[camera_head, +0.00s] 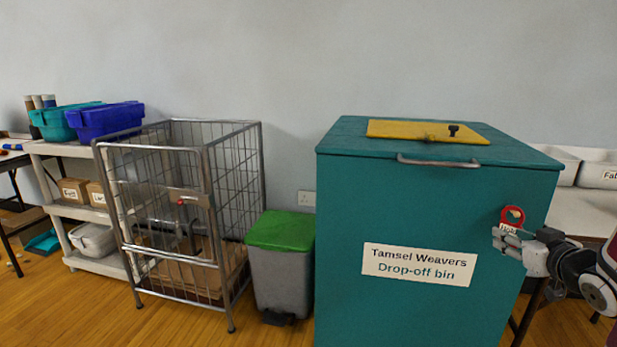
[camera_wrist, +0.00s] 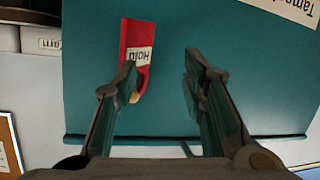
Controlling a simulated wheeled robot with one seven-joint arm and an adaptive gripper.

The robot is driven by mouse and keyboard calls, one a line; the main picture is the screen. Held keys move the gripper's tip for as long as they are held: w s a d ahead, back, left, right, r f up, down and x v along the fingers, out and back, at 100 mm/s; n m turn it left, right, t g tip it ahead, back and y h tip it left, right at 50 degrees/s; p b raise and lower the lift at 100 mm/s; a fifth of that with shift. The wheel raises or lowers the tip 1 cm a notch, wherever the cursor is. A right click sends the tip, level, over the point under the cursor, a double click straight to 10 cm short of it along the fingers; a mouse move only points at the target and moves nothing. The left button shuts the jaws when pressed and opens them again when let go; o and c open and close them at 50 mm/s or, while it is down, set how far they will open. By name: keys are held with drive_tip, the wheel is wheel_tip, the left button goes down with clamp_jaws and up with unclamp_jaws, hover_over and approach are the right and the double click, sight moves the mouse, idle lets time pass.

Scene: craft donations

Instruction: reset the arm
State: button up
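My gripper (camera_head: 507,243) is at the right of the head view, in front of the teal drop-off bin (camera_head: 340,220). In the wrist view my gripper (camera_wrist: 160,75) is open, its two fingers wide apart with nothing between the tips. A red tag (camera_head: 513,213) with a white "Hold" label is on the bin's front, just above my gripper. The tag also shows in the wrist view (camera_wrist: 131,34), where the left fingertip overlaps its lower part. Whether that finger touches the tag I cannot tell.
A yellow flap (camera_head: 400,130) and a metal handle (camera_head: 438,162) are on the bin's lid. A grey pedal bin with a green lid (camera_head: 281,231) and a wire cage trolley (camera_head: 205,160) stand to the left. White trays (camera_head: 598,170) are on a table behind at right.

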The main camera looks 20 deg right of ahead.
drive_tip(key=s+a+r+g, duration=0.15)
drive_tip(key=a+g, duration=0.25)
drive_tip(key=a, duration=0.5)
drive_tip(key=a+r+g, duration=0.3)
drive_tip(key=a, duration=0.7)
drive_tip(key=s+a+n+g+y, duration=0.2)
drive_tip(key=s+a+g+y, duration=0.45)
drive_tip(key=s+a, duration=1.7)
wheel_tip(320, 180, up, 34)
drive_tip(key=d+t+p, duration=0.1)
drive_tip(key=t+p, duration=0.3)
drive_tip(key=p, duration=2.8)
drive_tip(key=shift+w+f+n+h+p, duration=0.25)
drive_tip(key=shift+w+n+h+p, duration=0.05)
drive_tip(key=shift+h+p, duration=0.1)
